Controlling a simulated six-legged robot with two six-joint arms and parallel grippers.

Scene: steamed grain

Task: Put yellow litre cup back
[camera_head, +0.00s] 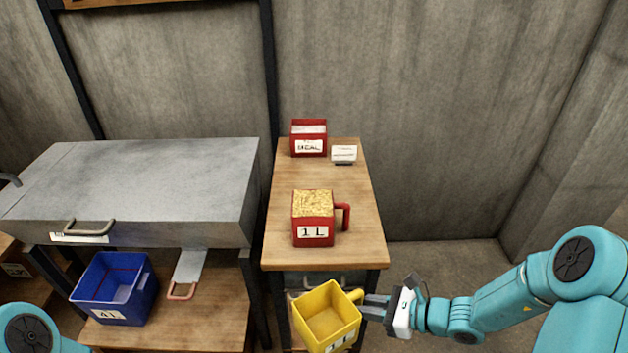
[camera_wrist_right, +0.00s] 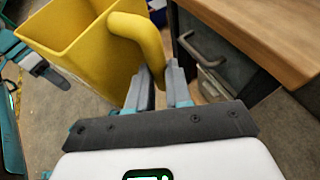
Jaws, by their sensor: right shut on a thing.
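The yellow litre cup (camera_head: 327,317) hangs in front of the wooden stand, its open top showing and its white label partly cut off. It looks empty. My right gripper (camera_head: 372,306) is shut on the cup's handle at its right side. In the right wrist view the yellow cup (camera_wrist_right: 72,45) fills the upper left, and its curved handle runs to the fingers of my right gripper (camera_wrist_right: 165,85). My left arm shows at the bottom left of the head view without its gripper. What looks like my left gripper (camera_wrist_right: 38,65) is at the wrist view's left edge, its fingers unclear.
A red 1 L cup (camera_head: 313,222) full of grain stands on the wooden stand (camera_head: 350,258). A red box (camera_head: 309,138) and a small white card (camera_head: 344,154) are behind it. A blue 4L bin (camera_head: 115,288) and a scoop (camera_head: 187,270) are on the left lower shelf.

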